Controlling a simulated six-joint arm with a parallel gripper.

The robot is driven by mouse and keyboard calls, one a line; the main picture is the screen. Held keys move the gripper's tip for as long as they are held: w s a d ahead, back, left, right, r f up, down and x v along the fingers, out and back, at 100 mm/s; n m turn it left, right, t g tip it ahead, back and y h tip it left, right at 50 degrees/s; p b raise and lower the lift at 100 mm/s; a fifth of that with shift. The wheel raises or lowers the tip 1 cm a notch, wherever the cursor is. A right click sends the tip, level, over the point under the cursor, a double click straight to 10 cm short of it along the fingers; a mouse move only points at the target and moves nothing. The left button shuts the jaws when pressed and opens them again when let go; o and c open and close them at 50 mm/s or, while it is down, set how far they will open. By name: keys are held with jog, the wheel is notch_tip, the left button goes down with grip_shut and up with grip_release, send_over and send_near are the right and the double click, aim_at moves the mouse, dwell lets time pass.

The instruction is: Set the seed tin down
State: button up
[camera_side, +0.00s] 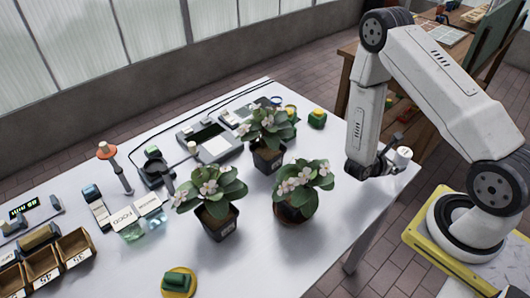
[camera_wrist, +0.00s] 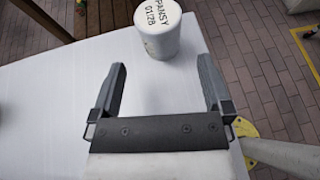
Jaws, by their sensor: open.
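The seed tin is a small white cylinder (camera_wrist: 158,30) with dark lettering reading "PANSY 01/2B" on its lid. In the wrist view it stands on the white table (camera_wrist: 50,110) just past my fingertips, near the table's edge. My gripper (camera_wrist: 160,72) is open, with its two dark fingers apart and nothing between them. In the side view the tin (camera_side: 402,155) is at the table's right corner, beside my gripper (camera_side: 388,160). The gripper is small there, and the exact gap to the tin is hard to tell.
Several potted flowering plants (camera_side: 215,195) stand on the table left of my gripper. Trays, devices and labelled packets fill its far left. A yellow disc with a green piece (camera_side: 178,283) lies at the front. The table's right edge drops to brick floor.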

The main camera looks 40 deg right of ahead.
jog(key=shift+v, duration=2.25)
jog(key=shift+s+a+r+m+g+y, duration=0.2)
jog(key=shift+a+r+m+g+y, duration=0.1)
jog(key=shift+r+m+g, duration=0.25)
jog(key=w+a+r+m+t+y, duration=0.2)
jog(key=a+r+m+y, duration=0.4)
jog(key=a, duration=0.3)
jog(key=w+a+r+m+t+y, duration=0.2)
jog(key=a+r+m+t+y, duration=0.1)
jog(key=a+r+m+y, duration=0.3)
jog(key=a+r+m, duration=0.2)
jog(key=a+m, duration=0.1)
jog(key=shift+w+a+r+t+y, duration=0.2)
jog(key=shift+w+r+t+y, duration=0.1)
jog(key=shift+w+r+t, duration=0.1)
